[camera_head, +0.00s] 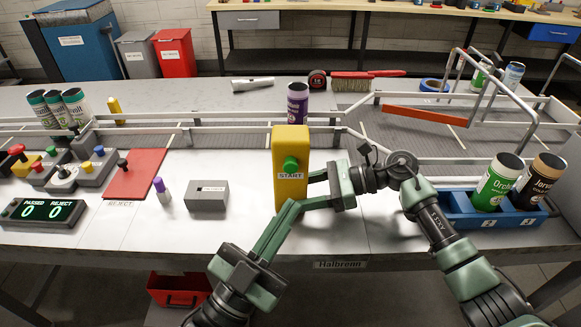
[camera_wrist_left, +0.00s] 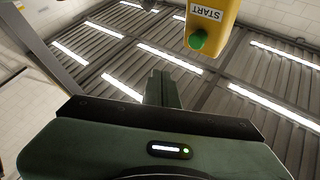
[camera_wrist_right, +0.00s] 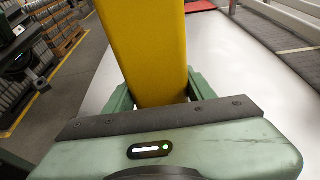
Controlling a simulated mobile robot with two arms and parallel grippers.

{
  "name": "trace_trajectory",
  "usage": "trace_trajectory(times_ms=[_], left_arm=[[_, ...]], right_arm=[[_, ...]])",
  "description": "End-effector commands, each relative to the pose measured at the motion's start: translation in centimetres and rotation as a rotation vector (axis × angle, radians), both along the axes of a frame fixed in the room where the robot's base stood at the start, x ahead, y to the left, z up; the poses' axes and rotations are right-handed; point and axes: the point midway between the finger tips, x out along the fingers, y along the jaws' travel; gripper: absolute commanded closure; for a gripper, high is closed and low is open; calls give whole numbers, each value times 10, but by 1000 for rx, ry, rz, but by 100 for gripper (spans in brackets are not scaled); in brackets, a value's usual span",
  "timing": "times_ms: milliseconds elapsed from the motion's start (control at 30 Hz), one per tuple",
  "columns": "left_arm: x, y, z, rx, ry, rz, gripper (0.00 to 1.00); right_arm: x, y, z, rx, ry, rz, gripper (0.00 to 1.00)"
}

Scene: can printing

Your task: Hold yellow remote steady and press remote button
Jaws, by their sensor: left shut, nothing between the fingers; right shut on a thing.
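The yellow remote (camera_head: 291,151) is upright at the middle of the table, with a green button (camera_head: 290,164) and a START label on its front. My right gripper (camera_head: 316,190) is shut on the remote from the right side; the remote fills the space between its fingers in the right wrist view (camera_wrist_right: 145,50). My left gripper (camera_head: 290,206) is shut and empty, low in front of the remote and below the button. In the left wrist view the button (camera_wrist_left: 198,40) is beyond and right of the closed fingertips (camera_wrist_left: 162,75), apart from them.
A small grey box (camera_head: 206,197) and a purple-capped marker (camera_head: 161,190) stand left of the remote. A purple can (camera_head: 297,104) stands behind it. A blue tray (camera_head: 455,207) with two cans is at the right. The PASSED/REJECT display (camera_head: 42,211) reads zeros.

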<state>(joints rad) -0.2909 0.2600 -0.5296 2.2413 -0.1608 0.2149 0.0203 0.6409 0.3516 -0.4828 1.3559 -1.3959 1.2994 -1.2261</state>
Motion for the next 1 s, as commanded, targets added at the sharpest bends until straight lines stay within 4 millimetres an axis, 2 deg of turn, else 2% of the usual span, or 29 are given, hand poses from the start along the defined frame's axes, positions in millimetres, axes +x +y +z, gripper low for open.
trace_trajectory(times_ms=[200, 400, 600, 1000], left_arm=[[32, 0, 1, 1, -2, 1, 100], [51, 0, 0, 0, 0, 0, 100], [58, 0, 0, 0, 1, 1, 100], [58, 0, 0, -1, 1, 1, 100]], right_arm=[[0, 0, 0, 1, 0, 1, 68], [0, 0, 0, 1, 0, 0, 68], [0, 0, 0, 1, 0, 0, 68], [0, 0, 0, 1, 0, 0, 68]])
